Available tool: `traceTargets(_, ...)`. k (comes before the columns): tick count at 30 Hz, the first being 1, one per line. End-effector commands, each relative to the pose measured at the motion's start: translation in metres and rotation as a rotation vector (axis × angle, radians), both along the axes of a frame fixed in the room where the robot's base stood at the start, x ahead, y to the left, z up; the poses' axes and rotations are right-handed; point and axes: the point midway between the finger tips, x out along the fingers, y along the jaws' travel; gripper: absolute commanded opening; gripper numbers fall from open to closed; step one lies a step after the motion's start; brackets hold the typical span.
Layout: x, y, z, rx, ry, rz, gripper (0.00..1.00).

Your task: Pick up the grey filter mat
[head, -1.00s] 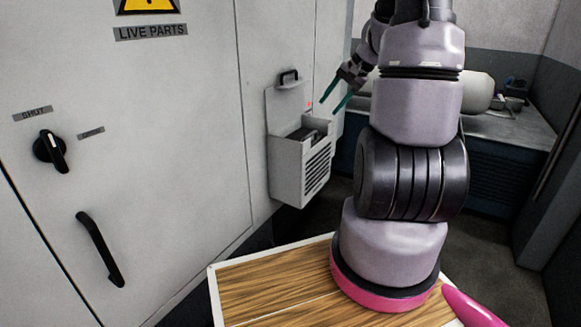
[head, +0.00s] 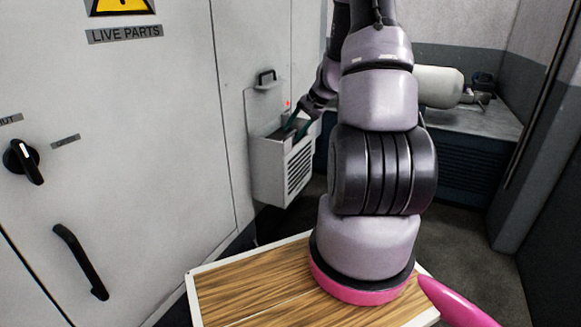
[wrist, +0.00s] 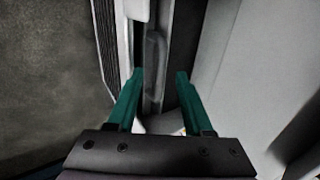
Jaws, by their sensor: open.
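The grey filter mat (wrist: 154,62) shows in the wrist view as a dark grey strip standing in the open top of a white louvred box. In the head view the box (head: 268,172) hangs on the cabinet wall, and the mat is hard to make out in its dark opening. My gripper (wrist: 160,76) is open, with its teal fingertips on either side of the strip. In the head view the gripper (head: 293,127) is at the box's mouth. I cannot tell whether the fingers touch the mat.
The raised lid (head: 267,97) with a black handle stands against the cabinet (head: 150,150) behind the box. A small red light (head: 287,103) shows beside it. A bench (head: 465,125) with a pale cylinder (head: 440,87) is behind my arm.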

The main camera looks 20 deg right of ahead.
Motion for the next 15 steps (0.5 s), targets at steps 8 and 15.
traceTargets(8,0.0030,0.0023,-0.0055,-0.001,-0.001,-0.001,0.51)
traceTargets(15,0.0028,0.0023,-0.0053,-0.001,-0.001,-0.001,0.00)
